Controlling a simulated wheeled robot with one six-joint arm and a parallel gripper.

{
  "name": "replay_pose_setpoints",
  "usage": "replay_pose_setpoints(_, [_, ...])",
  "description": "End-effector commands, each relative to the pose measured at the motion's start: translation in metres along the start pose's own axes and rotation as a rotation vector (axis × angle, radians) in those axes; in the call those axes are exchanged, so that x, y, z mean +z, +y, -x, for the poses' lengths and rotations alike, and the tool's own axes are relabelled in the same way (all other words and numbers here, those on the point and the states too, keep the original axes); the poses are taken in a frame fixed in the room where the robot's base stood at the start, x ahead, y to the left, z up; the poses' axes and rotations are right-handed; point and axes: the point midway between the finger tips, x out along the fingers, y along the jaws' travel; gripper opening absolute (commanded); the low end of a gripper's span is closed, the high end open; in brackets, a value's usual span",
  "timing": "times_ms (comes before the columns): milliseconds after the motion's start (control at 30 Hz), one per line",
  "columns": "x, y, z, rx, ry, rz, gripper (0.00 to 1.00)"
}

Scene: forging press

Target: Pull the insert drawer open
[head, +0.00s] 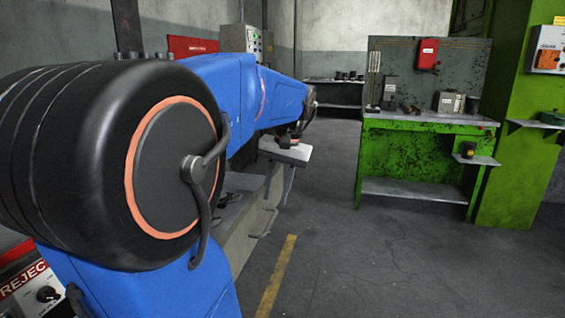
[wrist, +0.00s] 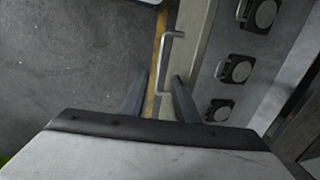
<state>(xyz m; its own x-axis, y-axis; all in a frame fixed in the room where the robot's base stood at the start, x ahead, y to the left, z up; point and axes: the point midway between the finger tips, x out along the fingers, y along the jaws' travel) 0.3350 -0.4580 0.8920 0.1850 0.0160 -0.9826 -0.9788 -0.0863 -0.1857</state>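The drawer handle (wrist: 168,60), a thin pale metal bar bent at its ends, shows in the wrist view in front of a beige-grey front (wrist: 203,35). In the head view, a handle (head: 265,223) shows on the side of the grey cabinet (head: 240,243). My gripper (wrist: 161,80) is open, one finger on each side of the lower part of the handle in the picture. I cannot tell whether the fingers touch it or how far off it is. The drawer's edges are not clear.
Several dark blocks with round grey tops (wrist: 238,70) stand in a row right of the handle. A yellow floor line (head: 275,275) runs beside the cabinet. Open grey floor (head: 340,240) lies to its right. A green workbench (head: 420,140) stands further back.

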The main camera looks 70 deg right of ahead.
Motion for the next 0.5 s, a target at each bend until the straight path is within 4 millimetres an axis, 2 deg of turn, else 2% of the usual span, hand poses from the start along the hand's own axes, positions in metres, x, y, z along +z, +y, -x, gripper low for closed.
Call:
replay_pose_setpoints(100, [-0.001,0.000,0.025,0.000,0.004,0.000,0.28])
replay_pose_setpoints(300, [-0.001,0.000,0.063,0.000,0.003,-0.001,0.28])
replay_pose_setpoints(500, [0.000,0.000,0.088,0.000,0.002,0.000,0.28])
